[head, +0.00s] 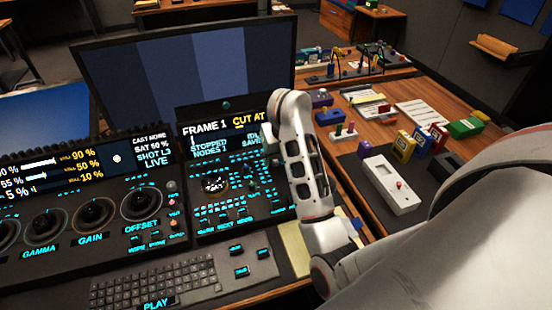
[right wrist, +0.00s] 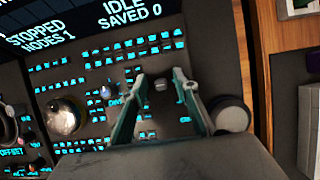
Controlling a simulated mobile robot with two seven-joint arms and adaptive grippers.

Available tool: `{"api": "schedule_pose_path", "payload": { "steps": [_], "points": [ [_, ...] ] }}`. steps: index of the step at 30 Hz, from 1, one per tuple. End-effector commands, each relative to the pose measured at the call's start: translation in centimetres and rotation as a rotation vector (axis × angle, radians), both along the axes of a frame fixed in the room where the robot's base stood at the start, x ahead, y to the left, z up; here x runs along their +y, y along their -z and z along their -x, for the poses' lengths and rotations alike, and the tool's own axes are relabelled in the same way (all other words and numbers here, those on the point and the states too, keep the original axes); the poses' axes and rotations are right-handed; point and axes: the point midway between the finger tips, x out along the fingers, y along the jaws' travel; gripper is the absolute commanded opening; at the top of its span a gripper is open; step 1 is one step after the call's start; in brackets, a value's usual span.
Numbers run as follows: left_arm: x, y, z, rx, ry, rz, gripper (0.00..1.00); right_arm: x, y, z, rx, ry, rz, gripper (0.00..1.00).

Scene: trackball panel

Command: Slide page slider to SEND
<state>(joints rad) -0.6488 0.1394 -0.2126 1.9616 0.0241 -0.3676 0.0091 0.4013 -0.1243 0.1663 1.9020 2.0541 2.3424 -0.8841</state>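The control panel (head: 205,222) has many lit cyan keys and a screen (head: 215,135) reading FRAME 1, STOPPED, NODES 1. My right gripper (head: 268,137) is over the panel's upper right part, largely hidden by my own arm in the head view. In the right wrist view its two greenish fingers (right wrist: 160,77) are apart, pointing at the panel. A small grey knob (right wrist: 160,85) shows between them; I cannot tell whether they touch it. No SEND label is readable, so I cannot tell whether this knob is the page slider. My left gripper is not in view.
A shiny trackball (right wrist: 62,115) lies left of the fingers and a round dark knob (right wrist: 230,113) close on their right. A keyboard (head: 160,283) lies in front. A wooden table (head: 440,92) with small devices stands at right.

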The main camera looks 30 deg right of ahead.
Motion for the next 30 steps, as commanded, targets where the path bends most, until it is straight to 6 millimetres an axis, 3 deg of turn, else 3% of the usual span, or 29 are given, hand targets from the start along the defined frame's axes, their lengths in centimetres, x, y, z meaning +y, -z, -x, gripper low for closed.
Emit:
{"api": "schedule_pose_path", "payload": {
  "steps": [11,23,30],
  "points": [
    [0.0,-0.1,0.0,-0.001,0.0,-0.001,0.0,0.0,-0.5,0.2,0.0,0.001,0.001,0.29],
    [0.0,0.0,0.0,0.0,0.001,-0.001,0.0,0.4,-4.8,1.9,-0.003,0.001,0.001,0.29],
    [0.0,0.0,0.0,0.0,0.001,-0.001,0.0,0.7,-6.3,2.5,-0.001,0.0,-0.002,0.29]
  ]
}}
